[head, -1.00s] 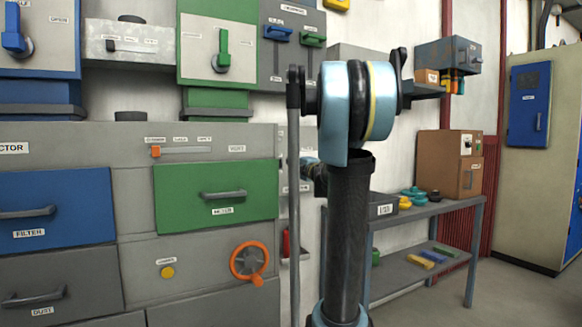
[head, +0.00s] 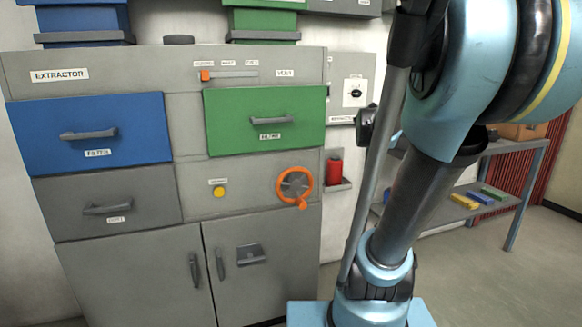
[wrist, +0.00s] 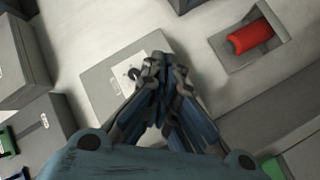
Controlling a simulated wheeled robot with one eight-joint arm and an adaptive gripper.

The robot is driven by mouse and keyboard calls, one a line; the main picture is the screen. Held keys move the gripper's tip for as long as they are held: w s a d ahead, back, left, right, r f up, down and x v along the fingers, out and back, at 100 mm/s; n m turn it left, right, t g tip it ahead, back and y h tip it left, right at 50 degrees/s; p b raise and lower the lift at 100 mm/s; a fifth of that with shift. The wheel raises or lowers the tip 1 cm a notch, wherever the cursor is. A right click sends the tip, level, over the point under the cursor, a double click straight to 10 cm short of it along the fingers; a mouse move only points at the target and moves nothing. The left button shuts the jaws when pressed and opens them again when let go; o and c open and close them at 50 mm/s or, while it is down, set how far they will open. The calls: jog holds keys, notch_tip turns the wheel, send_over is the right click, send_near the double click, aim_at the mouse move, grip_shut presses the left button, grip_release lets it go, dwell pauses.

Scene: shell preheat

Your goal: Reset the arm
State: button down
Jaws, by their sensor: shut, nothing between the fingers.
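My gripper (wrist: 165,72) shows in the wrist view with its dark and blue fingers drawn together and nothing between them. Past the fingertips is a grey wall panel (wrist: 100,88) with a dark knob on a white plate. In the head view my arm fills the right side, folded over at the elbow. The gripper itself cannot be made out in the head view; the arm links hide part of the scene there.
The grey extractor cabinet (head: 120,68) stands at left with a blue filter drawer (head: 60,120), a green drawer (head: 290,110) and an orange handwheel (head: 306,190). A red cylinder (head: 334,172) sits in a wall holder. A metal shelf table (head: 515,148) stands behind my arm. Floor at right is clear.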

jog(key=s+a+f+m+g+y, duration=0.1)
jog(key=s+a+f+m+g, duration=0.1)
jog(key=s+f, duration=0.7)
jog(key=s+a+f+m+g+y, duration=0.2)
jog(key=s+a+f+g, duration=0.3)
jog(key=s+f, duration=0.4)
jog(key=s+a+f+m+g+y, duration=0.2)
jog(key=s+a+f+g, duration=0.2)
jog(key=s+f, duration=0.5)
jog(key=s+g, duration=0.1)
jog(key=s, duration=0.3)
jog(key=shift+s+a+f+g, duration=0.15)
jog(key=shift+s+f+g, duration=0.15)
jog(key=shift+w, duration=0.1)
jog(key=c, duration=2.4)
grip_release()
jog(key=shift+w+f, duration=0.2)
jog(key=shift+w, duration=0.15)
